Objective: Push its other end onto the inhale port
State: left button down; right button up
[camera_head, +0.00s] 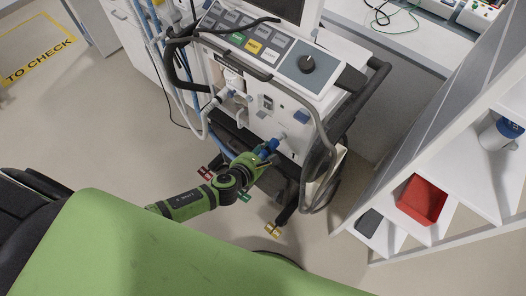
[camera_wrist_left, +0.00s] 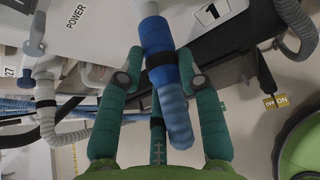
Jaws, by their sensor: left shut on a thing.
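The ventilator (camera_head: 262,85) stands on a wheeled cart. My left gripper (camera_head: 268,150) is low at its front panel, shut on the blue hose end (camera_head: 272,143). In the left wrist view the blue hose end (camera_wrist_left: 157,40) lies between the green fingers (camera_wrist_left: 158,75), with a dark band around it and the ribbed hose below. Its top meets a pale port (camera_wrist_left: 147,8) beside a label with a 1. The two look in line and touching; I cannot tell how deep the end sits. My right gripper is not in view.
A white fitting with a pale corrugated hose (camera_wrist_left: 45,100) is left of my gripper in the wrist view. A grey hose (camera_head: 322,150) hangs at the cart's right. Coloured tags (camera_head: 272,230) hang near the cart's feet. White shelves with a red bin (camera_head: 422,200) stand at right.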

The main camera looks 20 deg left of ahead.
pick_arm(q)
jog(key=shift+w+d, duration=0.25)
jog(key=shift+w, duration=0.3)
jog(key=shift+w+d, duration=0.2)
jog(key=shift+w, duration=0.35)
dwell(0.8)
jog(key=c, duration=0.8)
grip_release()
jog(key=shift+o, duration=0.2)
jog(key=v, duration=1.2)
jog(key=s+a+f+n+g+y, duration=0.1)
jog(key=s+a+f+n+g, duration=0.2)
jog(key=f+n, duration=0.45)
jog(key=s+a+f+n+g+y, duration=0.1)
jog(key=s+a+f+n, duration=0.25)
jog(key=f+n, duration=0.4)
jog(key=s+a+f+n+g+y, duration=0.1)
jog(key=s+a+f+n+g, duration=0.2)
jog(key=f+n, duration=0.45)
jog(key=s+d+f+n+g, duration=0.1)
jog(key=s+f+n+g, duration=0.1)
jog(key=s+f+n, duration=0.3)
jog(key=s+d+f+n+g, duration=0.1)
jog(key=s+f+n, duration=0.4)
jog(key=s+n, duration=0.6)
jog(key=s+d, duration=0.1)
jog(key=s, duration=0.4)
jog(key=shift+s+d+n+g+h, duration=0.2)
jog(key=shift+n+g+h, duration=0.15)
jog(key=shift+g+h, duration=0.05)
